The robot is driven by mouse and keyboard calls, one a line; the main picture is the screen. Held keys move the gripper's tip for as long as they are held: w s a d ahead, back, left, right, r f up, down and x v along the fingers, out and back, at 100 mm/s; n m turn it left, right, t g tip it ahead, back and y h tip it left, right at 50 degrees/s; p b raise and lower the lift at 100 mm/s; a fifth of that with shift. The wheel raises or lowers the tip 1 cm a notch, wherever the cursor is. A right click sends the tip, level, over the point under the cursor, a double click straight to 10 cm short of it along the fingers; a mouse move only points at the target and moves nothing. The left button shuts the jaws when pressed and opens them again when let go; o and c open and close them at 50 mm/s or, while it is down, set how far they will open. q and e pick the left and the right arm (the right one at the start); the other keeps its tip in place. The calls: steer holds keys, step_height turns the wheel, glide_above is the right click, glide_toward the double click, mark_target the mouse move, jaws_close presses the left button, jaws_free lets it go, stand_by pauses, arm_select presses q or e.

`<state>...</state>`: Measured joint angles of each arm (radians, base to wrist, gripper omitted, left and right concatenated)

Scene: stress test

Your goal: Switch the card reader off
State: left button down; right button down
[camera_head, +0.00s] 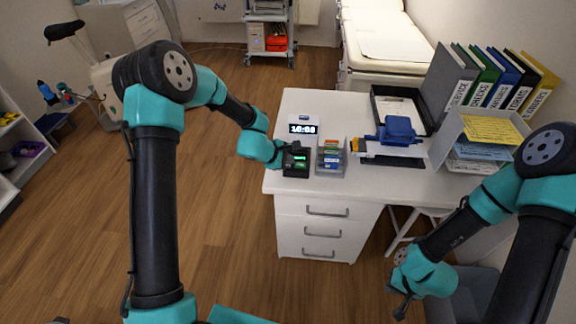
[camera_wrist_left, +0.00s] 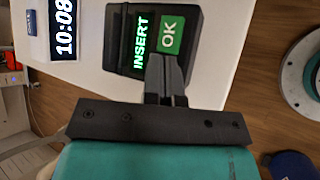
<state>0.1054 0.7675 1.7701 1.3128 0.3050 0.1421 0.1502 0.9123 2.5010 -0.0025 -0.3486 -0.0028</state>
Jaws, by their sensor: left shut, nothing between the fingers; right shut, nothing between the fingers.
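The card reader (camera_head: 296,163) is a small black box near the left front edge of the white desk (camera_head: 390,184), with a lit green display. In the left wrist view the card reader (camera_wrist_left: 120,40) shows the word INSERT in green and a green OK button (camera_wrist_left: 172,36). My left gripper (camera_head: 291,151) is shut and empty, its fingertips at the reader. In the left wrist view the left gripper (camera_wrist_left: 166,70) overlaps the reader's edge just below the OK button; I cannot tell if it touches. My right gripper (camera_head: 402,299) is shut and empty, low in front of the desk.
A digital clock (camera_head: 303,128) stands behind the reader, and a card holder (camera_head: 331,157) with colored cards stands right of it. A blue stapler-like device (camera_head: 396,131), a black tray (camera_head: 401,109), a paper rack (camera_head: 480,140) and several binders (camera_head: 490,80) fill the right side.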

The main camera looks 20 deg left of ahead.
mark_target(288, 167)
arm_select(q)
steer(key=shift+f, duration=0.35)
steer(key=shift+f, duration=0.1)
stand_by(0.4)
steer(key=shift+r, duration=0.6)
steer(key=shift+r, duration=3)
steer(key=shift+f, duration=0.1)
